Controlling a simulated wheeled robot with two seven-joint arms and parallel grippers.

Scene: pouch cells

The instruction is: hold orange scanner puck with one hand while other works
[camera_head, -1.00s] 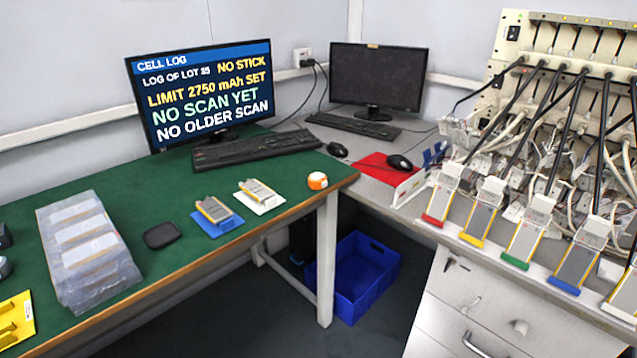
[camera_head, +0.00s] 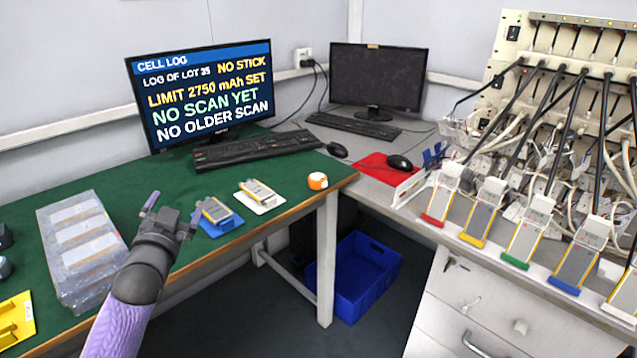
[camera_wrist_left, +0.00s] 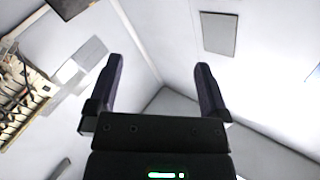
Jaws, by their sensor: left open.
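The orange scanner puck (camera_head: 317,181) with a white face sits on the green table near its right front corner. My left gripper (camera_head: 172,205) is above the left part of the table, well to the left of the puck. In the left wrist view the left gripper (camera_wrist_left: 155,90) has its two fingers wide apart with nothing between them. That view faces walls and ceiling, so the puck does not show there. My right gripper is not in view.
A blue holder (camera_head: 222,226) and a white holder (camera_head: 262,202), each with a pouch cell, stand between gripper and puck. Clear plastic trays (camera_head: 82,245) are at left. A monitor (camera_head: 200,95) and keyboard (camera_head: 255,149) stand behind. The table's front edge (camera_head: 285,218) is near the puck.

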